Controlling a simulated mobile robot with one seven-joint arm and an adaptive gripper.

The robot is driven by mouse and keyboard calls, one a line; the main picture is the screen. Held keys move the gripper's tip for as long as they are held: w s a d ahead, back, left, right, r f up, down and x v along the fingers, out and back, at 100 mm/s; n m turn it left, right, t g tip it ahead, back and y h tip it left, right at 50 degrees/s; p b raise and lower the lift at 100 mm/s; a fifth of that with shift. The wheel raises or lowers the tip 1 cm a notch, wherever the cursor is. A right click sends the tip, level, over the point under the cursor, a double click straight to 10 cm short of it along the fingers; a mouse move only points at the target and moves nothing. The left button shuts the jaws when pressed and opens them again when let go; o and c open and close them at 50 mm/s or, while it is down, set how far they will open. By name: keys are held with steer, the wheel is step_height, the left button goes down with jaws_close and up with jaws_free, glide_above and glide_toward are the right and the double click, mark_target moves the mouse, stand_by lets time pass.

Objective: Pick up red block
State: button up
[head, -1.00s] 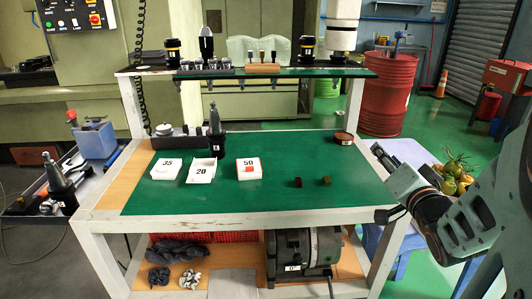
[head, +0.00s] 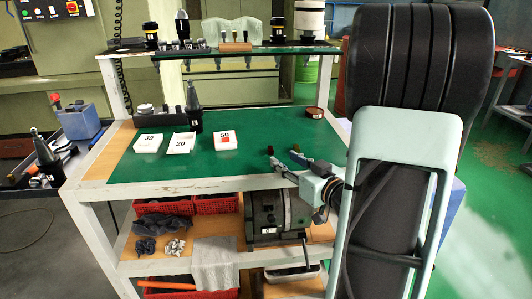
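The small red block (head: 270,149) is on the green cart top, right of the box marked 50. It shows only as a small dark reddish spot and seems partly covered by my gripper. My gripper (head: 284,160) reaches in from the right, low over the front part of the green top. Its fingers look spread apart, one close to the red block and the other close to a small brownish-green block (head: 296,148). I see nothing held between them. Whether a finger touches either block is too small to tell.
White boxes marked 35 (head: 149,143), 20 (head: 182,143) and 50 (head: 225,139) stand left of the blocks. The box marked 50 has a red patch. A round brown dish (head: 314,113) is at the back right. A raised shelf (head: 240,49) spans the back. The front-left green surface is clear.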

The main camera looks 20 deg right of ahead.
mark_target(275, 151)
steer(key=x, duration=0.5)
steer(key=d+b+x, duration=0.1)
steer(key=x, duration=0.2)
steer(key=shift+w, duration=0.1)
jaws_close()
